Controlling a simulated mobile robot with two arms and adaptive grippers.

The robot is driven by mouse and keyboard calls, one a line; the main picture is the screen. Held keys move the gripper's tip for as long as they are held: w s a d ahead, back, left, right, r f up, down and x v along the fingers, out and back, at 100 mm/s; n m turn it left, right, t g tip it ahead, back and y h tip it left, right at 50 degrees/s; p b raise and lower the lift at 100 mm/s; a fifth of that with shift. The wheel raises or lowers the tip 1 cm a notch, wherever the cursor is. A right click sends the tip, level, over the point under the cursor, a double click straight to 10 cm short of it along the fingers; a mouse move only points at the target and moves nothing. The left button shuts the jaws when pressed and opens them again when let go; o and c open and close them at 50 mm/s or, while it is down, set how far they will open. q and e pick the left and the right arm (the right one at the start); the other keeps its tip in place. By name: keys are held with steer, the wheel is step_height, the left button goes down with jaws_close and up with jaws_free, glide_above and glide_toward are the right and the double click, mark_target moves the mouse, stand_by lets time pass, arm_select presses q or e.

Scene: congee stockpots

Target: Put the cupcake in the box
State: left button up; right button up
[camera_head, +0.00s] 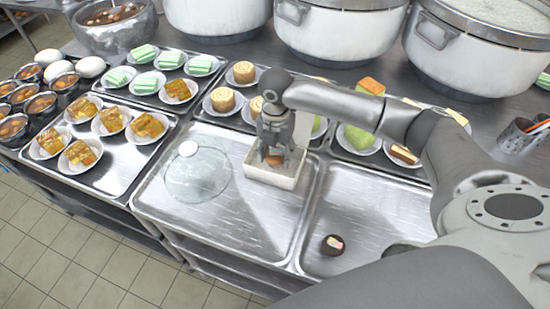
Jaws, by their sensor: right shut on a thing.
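A small pale open box (270,182) sits on the middle metal tray, near its back right corner. My right gripper (274,150) points down over the box, with its fingertips at the opening. It is shut on a small brown thing (273,160), which looks like the cupcake, between the fingers and within the box's outline. The fingers hide much of it, and I cannot tell whether it touches the box floor. A small dark round cake with a pale and pink top (333,244) sits on the right tray. My left gripper is not in view.
A clear glass lid (197,174) with a white knob lies on the middle tray, left of the box. Plates of cakes stand behind and left. Large white stockpots (340,35) line the back. The middle tray's front is clear.

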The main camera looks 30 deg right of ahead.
mark_target(275, 160)
steer(key=shift+w+f, duration=0.35)
steer(key=shift+f, duration=0.05)
step_height(275, 160, down, 2)
steer(key=shift+f+p, duration=0.15)
steer(key=shift+p, duration=0.35)
steer(key=shift+f, duration=0.45)
steer(key=o, duration=1)
steer(key=shift+f, duration=0.15)
step_height(275, 160, up, 12)
steer(key=shift+r+b, duration=0.2)
steer(key=shift+b, duration=0.6)
